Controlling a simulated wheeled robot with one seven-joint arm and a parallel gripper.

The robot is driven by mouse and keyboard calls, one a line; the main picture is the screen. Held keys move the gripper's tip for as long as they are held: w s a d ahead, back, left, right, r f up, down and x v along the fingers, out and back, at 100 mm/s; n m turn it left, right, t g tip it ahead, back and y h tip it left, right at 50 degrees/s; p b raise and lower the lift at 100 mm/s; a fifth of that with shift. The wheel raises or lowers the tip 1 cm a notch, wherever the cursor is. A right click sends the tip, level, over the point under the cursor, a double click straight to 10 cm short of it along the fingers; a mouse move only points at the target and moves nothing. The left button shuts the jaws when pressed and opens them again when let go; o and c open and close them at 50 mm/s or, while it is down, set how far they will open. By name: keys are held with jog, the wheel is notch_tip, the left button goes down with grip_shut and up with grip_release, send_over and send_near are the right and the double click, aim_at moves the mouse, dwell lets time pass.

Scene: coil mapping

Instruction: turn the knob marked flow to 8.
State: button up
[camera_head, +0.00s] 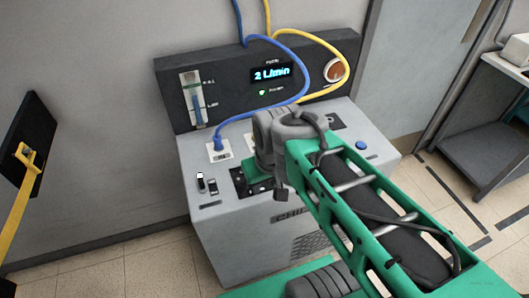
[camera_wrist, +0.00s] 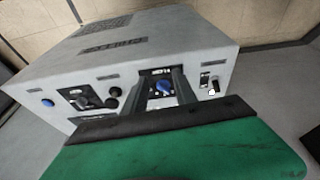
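The flow knob (camera_wrist: 164,88) is small and blue, on a black dial plate with white marks. In the wrist view it shows between the two dark fingers of my gripper (camera_wrist: 163,76). The fingers are apart, one on each side of the knob; I cannot tell if they touch it. The label by the dial is too small to read surely. In the head view my arm and wrist hide the knob, and part of the dark dial plate (camera_head: 252,184) shows. The display (camera_head: 271,74) on the chiller's upright panel reads 2 L/min.
The grey chiller (camera_head: 240,232) stands against the wall. Blue (camera_head: 291,103) and yellow (camera_head: 323,90) hoses run over its panel. Switches (camera_head: 206,184) sit left of the dial. Another dark knob (camera_wrist: 90,101) and a blue button (camera_head: 361,145) are also on the top.

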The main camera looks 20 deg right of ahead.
jog(key=w+f+n+g+p, duration=0.25)
jog(key=w+n+p, duration=0.35)
jog(key=w, duration=0.6)
jog(key=shift+g, duration=0.35)
jog(key=f, duration=0.5)
jog(key=f+p, duration=0.1)
jog(key=f, duration=0.1)
jog(key=shift+w+d+f, duration=0.2)
jog(key=shift+w+d, duration=0.1)
jog(key=shift+d, duration=0.05)
jog(key=shift+f, duration=0.5)
grip_shut()
